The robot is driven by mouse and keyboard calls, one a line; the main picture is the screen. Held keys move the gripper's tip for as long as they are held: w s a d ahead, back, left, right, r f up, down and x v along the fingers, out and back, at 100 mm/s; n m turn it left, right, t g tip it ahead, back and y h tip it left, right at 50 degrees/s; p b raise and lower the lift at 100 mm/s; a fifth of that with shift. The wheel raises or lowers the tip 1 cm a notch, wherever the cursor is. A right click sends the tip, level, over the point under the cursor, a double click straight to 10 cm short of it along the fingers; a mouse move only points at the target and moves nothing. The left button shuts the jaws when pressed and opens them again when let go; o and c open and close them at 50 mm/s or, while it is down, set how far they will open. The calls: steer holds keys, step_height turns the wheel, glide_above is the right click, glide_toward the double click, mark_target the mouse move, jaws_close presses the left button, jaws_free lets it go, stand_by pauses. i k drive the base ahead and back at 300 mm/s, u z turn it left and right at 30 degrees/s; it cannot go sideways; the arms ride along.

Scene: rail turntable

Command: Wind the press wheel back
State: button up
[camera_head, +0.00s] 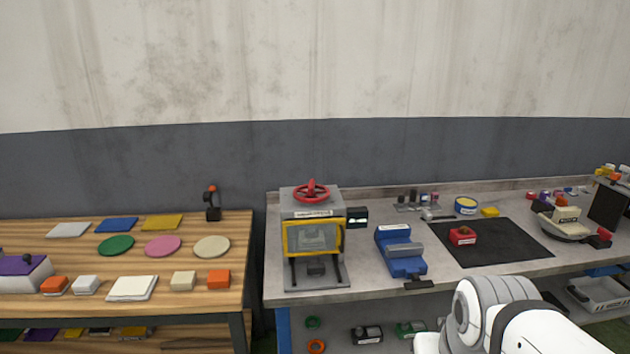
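The press (344,257) is a grey frame with a yellow-edged window, standing at the left end of the grey workbench in the head view. Its red press wheel (311,192) lies flat on top, with a red knob or hub standing up at its middle. Nothing touches the wheel. My white arm (545,330) comes in at the lower right, well apart from the press. My gripper is not visible in this view.
A blue vise (401,252) stands right of the press, and a small dark display (357,217) sits at its side. A black mat (500,249) holds a red block (462,236). A wooden table (190,300) with coloured pieces stands left, across a narrow gap.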

mark_target(311, 197)
steer(key=i, duration=1.55)
steer(key=z, duration=0.05)
